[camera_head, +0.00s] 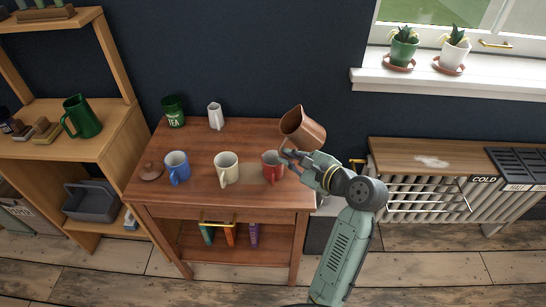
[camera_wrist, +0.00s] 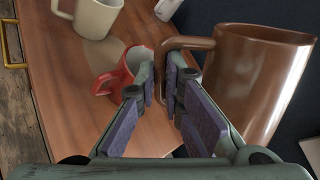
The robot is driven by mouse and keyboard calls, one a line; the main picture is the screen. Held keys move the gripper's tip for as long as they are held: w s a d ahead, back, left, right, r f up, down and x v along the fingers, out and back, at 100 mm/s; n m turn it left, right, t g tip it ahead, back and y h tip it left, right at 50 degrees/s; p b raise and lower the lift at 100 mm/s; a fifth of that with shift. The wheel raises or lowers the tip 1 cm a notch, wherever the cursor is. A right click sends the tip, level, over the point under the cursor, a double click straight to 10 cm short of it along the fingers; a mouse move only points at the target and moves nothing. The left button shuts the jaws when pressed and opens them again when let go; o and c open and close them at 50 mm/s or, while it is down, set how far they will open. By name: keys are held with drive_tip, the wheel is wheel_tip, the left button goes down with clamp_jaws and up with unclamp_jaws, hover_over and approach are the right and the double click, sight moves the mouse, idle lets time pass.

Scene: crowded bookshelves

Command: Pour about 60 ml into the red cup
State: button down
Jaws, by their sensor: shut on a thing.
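The red cup (camera_head: 271,167) stands upright on the right part of the brown wooden table. It also shows in the wrist view (camera_wrist: 124,77), left of my fingers. A brown pitcher (camera_head: 304,128) is in the air above and just right of the cup, tilted. In the wrist view the pitcher (camera_wrist: 262,75) fills the right side. My gripper (camera_head: 288,154) is shut on the pitcher's handle, and in the wrist view the fingers (camera_wrist: 168,85) close around the handle. No stream of liquid shows, and the insides of the cup and pitcher cannot be made out.
A cream mug (camera_head: 227,168) and a blue mug (camera_head: 177,167) stand left of the red cup. A radiator shelf (camera_head: 415,155) is at right.

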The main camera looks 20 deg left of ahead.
drive_tip(key=shift+w+d+f+n+t+h+b, duration=0.15)
drive_tip(key=shift+d+n+t+h+b, duration=0.1)
drive_tip(key=shift+n+h+b, duration=0.2)
drive_tip(key=shift+w+d+r+n+t+h+b, duration=0.1)
drive_tip(key=shift+w+d+n+t+h+b, duration=0.1)
drive_tip(key=shift+n+h+b, duration=0.25)
drive_tip(key=shift+d+f+n+b, duration=0.15)
drive_tip(key=shift+f+n+b, duration=0.25)
drive_tip(key=shift+b, duration=0.6)
drive_tip(key=shift+w+d+f+t+h+b, duration=0.1)
drive_tip(key=shift+w+d+t+h+b, duration=0.15)
drive_tip(key=shift+b, duration=0.65)
drive_tip(key=shift+s+a+f+n+b, duration=0.2)
drive_tip(key=shift+n+b, duration=0.1)
drive_tip(key=shift+b, duration=0.1)
